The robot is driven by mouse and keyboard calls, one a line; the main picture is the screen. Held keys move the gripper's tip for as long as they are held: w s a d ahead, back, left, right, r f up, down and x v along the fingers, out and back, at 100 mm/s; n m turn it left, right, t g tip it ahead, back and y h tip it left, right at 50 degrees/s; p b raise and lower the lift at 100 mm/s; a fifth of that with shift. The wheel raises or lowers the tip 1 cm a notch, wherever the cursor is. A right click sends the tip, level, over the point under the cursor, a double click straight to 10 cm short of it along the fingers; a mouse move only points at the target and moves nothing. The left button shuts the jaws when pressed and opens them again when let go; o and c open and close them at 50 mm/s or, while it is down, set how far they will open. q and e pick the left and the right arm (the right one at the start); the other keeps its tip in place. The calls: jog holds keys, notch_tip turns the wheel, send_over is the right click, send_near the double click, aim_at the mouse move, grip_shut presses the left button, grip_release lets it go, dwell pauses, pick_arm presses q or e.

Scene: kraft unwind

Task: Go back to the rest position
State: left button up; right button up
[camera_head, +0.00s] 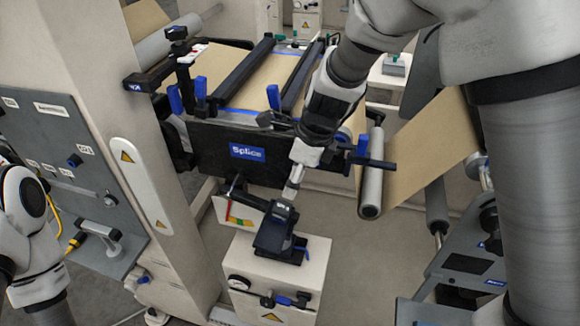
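My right arm comes in from the upper right and reaches down in front of the splice table (204,144). Its gripper (294,178) is at the lower end, just above a black device (276,232) on a white cabinet. The fingertips are small and partly merge with the dark shapes there, so I cannot tell whether they are open, shut or touching the device. My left arm shows only as links at the left edge. My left gripper is out of view.
Brown kraft web (252,82) runs over the splice table and around a grey roller (371,180). A white cabinet (262,272) stands below. A grey panel (62,160) with a handle is at the left, near my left arm.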

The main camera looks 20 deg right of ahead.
jog(key=s+d+f+g, duration=0.1)
jog(key=s+f+g, duration=0.1)
jog(key=s+f, duration=0.45)
jog(key=s+d+f+g, duration=0.1)
jog(key=s+f+g, duration=0.25)
jog(key=f, duration=0.65)
jog(key=s+d+f+n+h, duration=0.1)
jog(key=s+d+f+n, duration=0.2)
jog(key=s+f+n, duration=0.6)
jog(key=s+d+f+n+h, duration=0.2)
jog(key=s+d+f+n, duration=0.2)
jog(key=s, duration=0.8)
jog(key=w+n+t, duration=0.1)
jog(key=n, duration=0.2)
jog(key=w+n+t, duration=0.1)
jog(key=w+n, duration=0.1)
jog(key=n, duration=0.2)
jog(key=w+a+n+t, duration=0.1)
jog(key=w+n, duration=0.1)
jog(key=n, duration=0.2)
jog(key=shift+w+f+t+y, duration=0.2)
jog(key=shift+t+y, duration=0.1)
jog(key=shift+t, duration=0.05)
